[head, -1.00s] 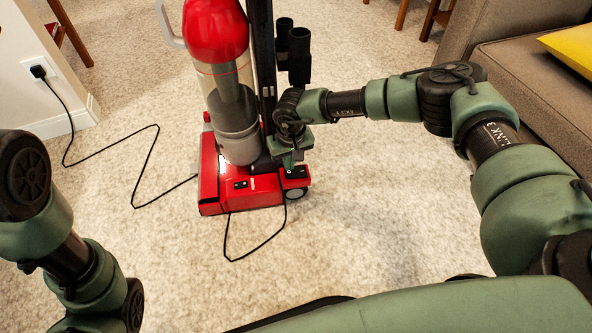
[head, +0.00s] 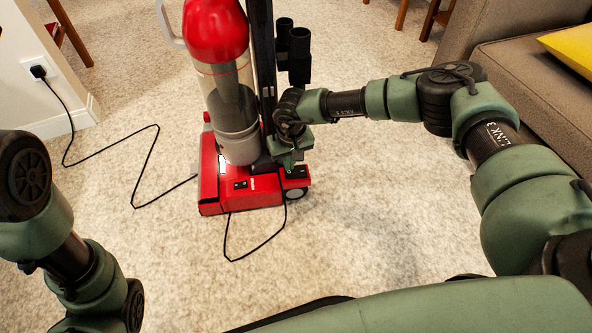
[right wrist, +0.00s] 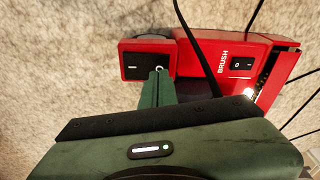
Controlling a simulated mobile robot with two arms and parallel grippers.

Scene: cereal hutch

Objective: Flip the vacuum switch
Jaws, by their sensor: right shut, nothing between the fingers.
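The red upright vacuum (head: 240,192) stands on the carpet with its clear bin and red top. In the right wrist view, a black rocker switch (right wrist: 135,70) with a line mark and an O mark sits on a small red housing. My right gripper (right wrist: 158,72) is shut and empty, its fingertips at the O end of that switch; I cannot tell whether they touch it. In the head view the right gripper (head: 293,166) is at the vacuum base's right side and hides part of it. My left arm shows at the left, but its gripper is out of view.
A second black switch (right wrist: 241,66), labelled BRUSH, lies to the right on the base. The black cord (head: 150,170) runs across the carpet to a wall outlet (head: 38,72). A sofa (head: 530,75) stands at the right. The carpet in front is largely clear.

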